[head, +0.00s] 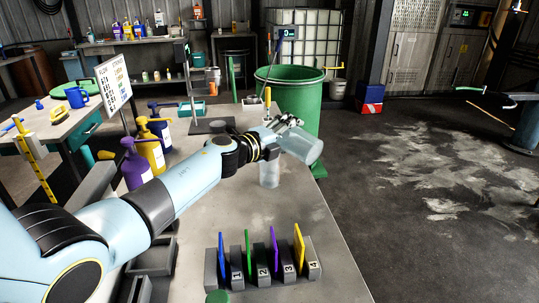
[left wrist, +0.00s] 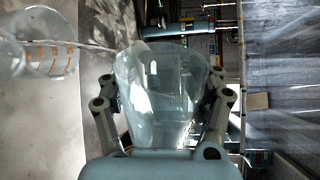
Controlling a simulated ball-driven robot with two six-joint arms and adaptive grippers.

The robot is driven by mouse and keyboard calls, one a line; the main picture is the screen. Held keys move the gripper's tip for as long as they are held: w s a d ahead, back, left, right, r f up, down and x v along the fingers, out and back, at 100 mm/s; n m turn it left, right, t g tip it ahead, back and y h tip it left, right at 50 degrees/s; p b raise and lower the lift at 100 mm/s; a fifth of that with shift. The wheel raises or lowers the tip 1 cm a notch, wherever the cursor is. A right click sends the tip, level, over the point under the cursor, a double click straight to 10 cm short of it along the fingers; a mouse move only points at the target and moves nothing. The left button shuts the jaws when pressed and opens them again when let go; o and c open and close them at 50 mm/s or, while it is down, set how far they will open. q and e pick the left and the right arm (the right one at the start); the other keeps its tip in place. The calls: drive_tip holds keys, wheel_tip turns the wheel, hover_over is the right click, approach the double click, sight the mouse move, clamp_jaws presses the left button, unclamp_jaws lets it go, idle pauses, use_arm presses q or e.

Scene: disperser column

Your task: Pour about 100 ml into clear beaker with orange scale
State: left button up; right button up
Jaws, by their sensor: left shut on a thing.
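My left gripper (head: 285,126) is shut on a clear vessel (head: 303,147), which is tilted above the table. In the left wrist view, this vessel (left wrist: 160,90) sits between the two fingers (left wrist: 162,100). A clear beaker (head: 269,174) stands upright on the table, below and slightly left of the held vessel. Its orange scale shows in the left wrist view, where the beaker (left wrist: 40,58) is cut by the top left edge. A thin pale streak shows between the two there; I cannot tell whether it is liquid. The fill level cannot be read. My right gripper is not in view.
Numbered grey holders with coloured strips (head: 262,266) stand at the table's front. Purple and yellow pump bottles (head: 151,148) stand at the left, by a sign (head: 114,84). A green barrel (head: 290,97) is behind. The table (head: 215,225) is clear around the beaker.

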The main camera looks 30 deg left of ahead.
use_arm(q)
drive_tip(key=shift+r+n+p, duration=0.2)
drive_tip(key=shift+n+p, duration=0.2)
drive_tip(key=shift+n, duration=0.1)
idle(1.5)
drive_tip(key=shift+f, duration=0.1)
